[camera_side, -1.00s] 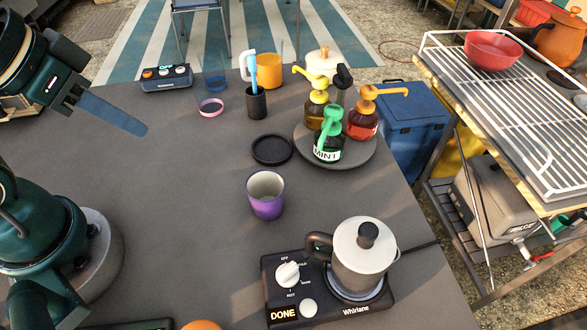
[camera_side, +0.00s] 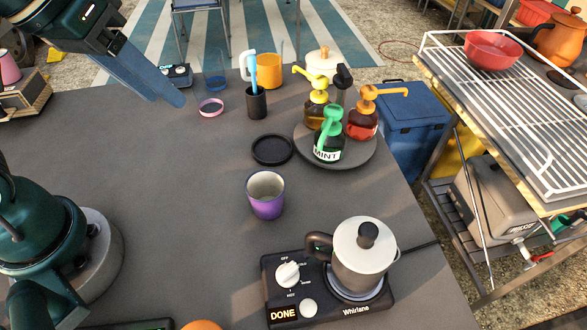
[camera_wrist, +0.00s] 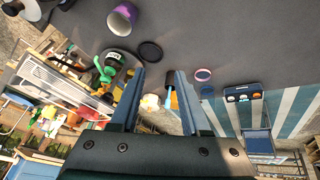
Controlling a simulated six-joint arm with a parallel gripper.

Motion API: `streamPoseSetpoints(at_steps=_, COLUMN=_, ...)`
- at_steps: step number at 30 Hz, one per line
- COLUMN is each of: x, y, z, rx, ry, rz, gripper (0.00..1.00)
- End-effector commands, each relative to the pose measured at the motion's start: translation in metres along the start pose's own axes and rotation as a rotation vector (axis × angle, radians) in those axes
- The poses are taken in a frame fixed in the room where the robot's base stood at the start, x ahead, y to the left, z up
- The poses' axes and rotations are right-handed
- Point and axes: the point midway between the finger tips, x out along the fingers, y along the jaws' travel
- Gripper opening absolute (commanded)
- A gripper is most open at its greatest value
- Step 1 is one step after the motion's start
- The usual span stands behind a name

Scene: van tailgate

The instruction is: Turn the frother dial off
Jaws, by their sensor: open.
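The frother base (camera_side: 328,300) is a black unit labelled Whirlane near the table's front right. Its white dial (camera_side: 288,274) is on the left of its face, with small markings around it and a lit DONE display below. A lidded metal jug (camera_side: 362,256) with a black handle stands on the base's right part. My gripper (camera_side: 165,90) is at the upper left of the side view, above the table and far from the dial. In the wrist view my gripper (camera_wrist: 160,75) has its two blue fingers apart with nothing between them.
A purple cup (camera_side: 266,196) and a black lid (camera_side: 272,150) lie between my gripper and the frother. A round tray (camera_side: 350,157) holds several pump bottles. A black cup (camera_side: 257,104), a pink-rimmed glass (camera_side: 211,107) and a small control box (camera_side: 178,75) stand at the back.

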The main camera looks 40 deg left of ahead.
Motion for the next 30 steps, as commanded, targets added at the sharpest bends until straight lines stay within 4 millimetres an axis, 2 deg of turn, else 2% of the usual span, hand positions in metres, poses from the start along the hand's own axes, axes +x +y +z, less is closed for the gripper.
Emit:
streamPoseSetpoints(at_steps=5, x=0.013, y=0.048, z=-0.011, rx=0.034, ry=-0.113, rz=0.029, gripper=0.46)
streamPoseSetpoints(at_steps=9, x=0.032, y=0.09, z=-0.005, rx=0.086, ry=-0.205, rz=0.032, gripper=0.46)
streamPoseSetpoints(at_steps=14, x=0.058, y=0.138, z=0.021, rx=0.183, ry=-0.305, rz=0.016, gripper=0.46)
streamPoseSetpoints(at_steps=18, x=0.079, y=0.167, z=0.056, rx=0.29, ry=-0.377, rz=-0.008, gripper=0.46)
streamPoseSetpoints(at_steps=21, x=0.09, y=0.178, z=0.078, rx=0.359, ry=-0.412, rz=-0.022, gripper=0.46)
streamPoseSetpoints(at_steps=24, x=0.097, y=0.181, z=0.096, rx=0.408, ry=-0.441, rz=-0.04, gripper=0.46)
streamPoseSetpoints(at_steps=30, x=0.108, y=0.181, z=0.111, rx=0.435, ry=-0.453, rz=-0.046, gripper=0.46)
